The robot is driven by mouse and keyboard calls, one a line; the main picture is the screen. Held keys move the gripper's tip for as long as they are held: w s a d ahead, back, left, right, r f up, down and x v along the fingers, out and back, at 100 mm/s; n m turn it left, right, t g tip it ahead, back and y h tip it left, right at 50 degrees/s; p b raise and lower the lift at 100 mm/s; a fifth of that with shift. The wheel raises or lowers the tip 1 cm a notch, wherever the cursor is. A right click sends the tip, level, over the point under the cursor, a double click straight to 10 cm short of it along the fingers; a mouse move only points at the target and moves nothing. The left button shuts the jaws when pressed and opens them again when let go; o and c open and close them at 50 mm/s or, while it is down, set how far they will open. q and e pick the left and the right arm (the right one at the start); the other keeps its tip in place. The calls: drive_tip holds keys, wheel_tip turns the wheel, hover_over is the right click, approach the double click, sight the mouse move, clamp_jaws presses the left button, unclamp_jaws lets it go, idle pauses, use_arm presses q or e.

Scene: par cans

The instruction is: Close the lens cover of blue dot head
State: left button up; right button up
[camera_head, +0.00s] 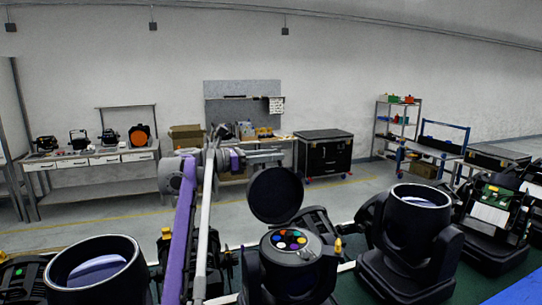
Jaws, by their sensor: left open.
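The middle lamp head (292,272) has a face with several coloured dots in a ring, a blue one seemingly among them. A round black lens cover (275,195) stands raised above and behind that face, open. Its hinge is not clear to see. My left gripper (281,155) is at the end of the purple and grey arm, above the cover. It is open, with nothing seen between its fingers and a small gap seeming to lie between it and the cover's top. My right gripper is not in view.
A black lamp head with a bare lens (97,272) stands at the left, and another (418,203) at the right. An opened unit with green boards (494,205) is at the far right. Small yellow-orange parts (338,246) stand between the heads. Workbenches and cases line the back wall.

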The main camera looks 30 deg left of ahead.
use_arm(q)
clamp_jaws()
idle(1.4)
